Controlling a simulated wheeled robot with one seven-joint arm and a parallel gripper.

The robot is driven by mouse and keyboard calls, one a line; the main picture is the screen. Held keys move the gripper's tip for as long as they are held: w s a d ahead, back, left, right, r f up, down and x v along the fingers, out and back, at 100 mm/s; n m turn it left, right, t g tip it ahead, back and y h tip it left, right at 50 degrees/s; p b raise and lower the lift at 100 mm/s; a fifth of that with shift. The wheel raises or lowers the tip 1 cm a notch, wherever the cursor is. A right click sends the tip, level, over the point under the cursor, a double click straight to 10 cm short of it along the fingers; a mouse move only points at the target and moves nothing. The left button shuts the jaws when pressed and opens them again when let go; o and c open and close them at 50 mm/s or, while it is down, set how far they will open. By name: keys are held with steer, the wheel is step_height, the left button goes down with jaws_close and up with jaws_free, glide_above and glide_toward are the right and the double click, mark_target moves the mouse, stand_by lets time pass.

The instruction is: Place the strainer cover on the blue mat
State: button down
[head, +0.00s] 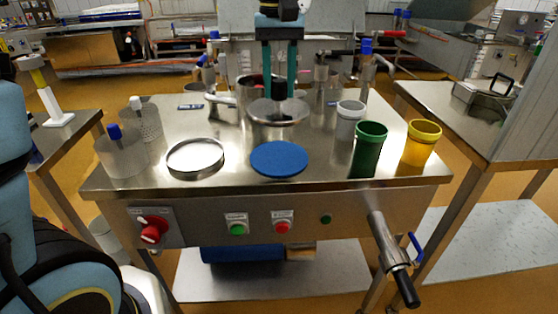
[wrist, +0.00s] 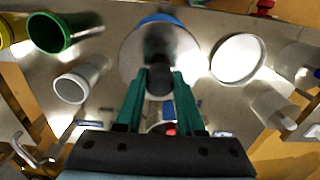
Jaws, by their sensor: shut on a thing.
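The strainer cover is a round metal disc (head: 278,113) with a dark knob, just behind the blue mat in the head view. In the wrist view the cover (wrist: 138,52) is at top centre. My gripper (head: 279,92) comes from above with its green fingers shut on the knob; it also shows in the wrist view (wrist: 160,82). The blue mat (head: 279,159) is a flat, bare disc near the table's front edge. In the wrist view only a strip of the mat (wrist: 160,18) shows past the cover. I cannot tell how high the cover is above the table.
A shallow round metal dish (head: 195,158) lies left of the mat. A white cup (head: 349,122), a green cup (head: 369,148) and a yellow cup (head: 421,143) stand to the right. Clear containers (head: 120,155) stand on the left. Metal vessels and pipes stand behind my gripper.

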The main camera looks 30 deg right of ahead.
step_height(320, 180, down, 10)
steer(key=shift+s+r, duration=0.1)
steer(key=shift+r, duration=0.1)
steer(key=shift+f, duration=0.15)
steer(key=c, duration=0.5)
jaws_free()
step_height(320, 180, up, 12)
steer(key=shift+r, duration=0.15)
stand_by(0.6)
